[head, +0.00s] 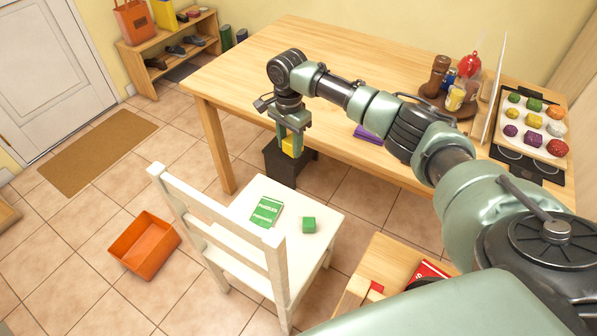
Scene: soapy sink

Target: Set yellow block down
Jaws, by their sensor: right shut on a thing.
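The yellow block (290,147) is between the fingers of my right gripper (291,146). The gripper is shut on it and points down, near the front edge of the wooden table. A dark box-like stand (283,172) is below and behind the block in the picture; I cannot tell how far above it the block is. A white chair (307,256) stands in front, with a green block (309,225) and a green booklet (267,211) on its seat. My left gripper does not show.
The wooden table (240,75) has much bare top. At its right are a round tray of bottles, a purple cloth (368,135) and a tray of coloured lumps (510,110). An orange bin (146,246) stands on the tiled floor left of the chair. A small wooden table is at the lower right.

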